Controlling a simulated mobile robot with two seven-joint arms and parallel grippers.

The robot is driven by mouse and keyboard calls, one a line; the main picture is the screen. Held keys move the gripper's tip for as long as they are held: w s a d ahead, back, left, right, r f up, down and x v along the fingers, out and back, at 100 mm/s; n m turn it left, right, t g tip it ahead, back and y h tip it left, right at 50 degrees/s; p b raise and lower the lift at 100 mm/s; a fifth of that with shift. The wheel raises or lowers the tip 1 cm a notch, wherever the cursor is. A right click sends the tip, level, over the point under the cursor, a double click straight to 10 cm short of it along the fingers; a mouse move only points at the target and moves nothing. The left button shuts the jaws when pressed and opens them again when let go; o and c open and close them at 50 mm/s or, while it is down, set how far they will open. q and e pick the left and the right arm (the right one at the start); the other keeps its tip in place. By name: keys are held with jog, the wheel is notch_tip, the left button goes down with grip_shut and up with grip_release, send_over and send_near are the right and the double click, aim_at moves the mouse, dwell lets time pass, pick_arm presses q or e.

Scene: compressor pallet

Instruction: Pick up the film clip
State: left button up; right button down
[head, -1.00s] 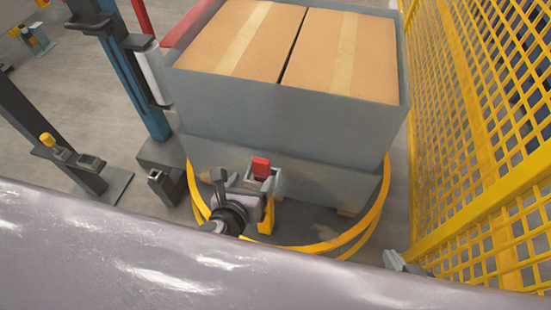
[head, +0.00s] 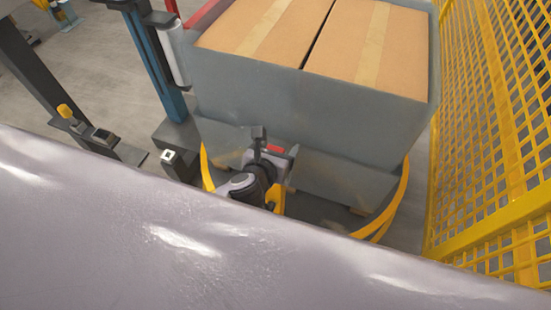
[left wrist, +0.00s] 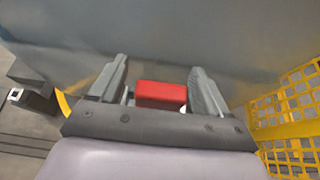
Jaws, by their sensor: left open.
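The film clip seems to be the red block (left wrist: 161,95) that shows between my left gripper's fingers in the left wrist view. In the head view only a small red part of it (head: 275,149) shows, mostly hidden by the gripper. My left gripper (head: 274,144) is open in front of the grey-wrapped pallet load. In the left wrist view its fingers (left wrist: 160,72) stand on either side of the red block, with a gap visible on each side. My right gripper is not in view.
Grey film wraps the load (head: 300,110) around cardboard boxes (head: 375,45). A yellow ring (head: 392,208) runs low around the pallet. A yellow mesh fence (head: 500,130) stands close on the right, and a blue mast (head: 158,65) stands at the left.

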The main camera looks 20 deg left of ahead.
pick_arm(q)
jog(key=c, duration=1.1)
jog(key=shift+o, duration=0.2)
jog(key=shift+r, duration=0.15)
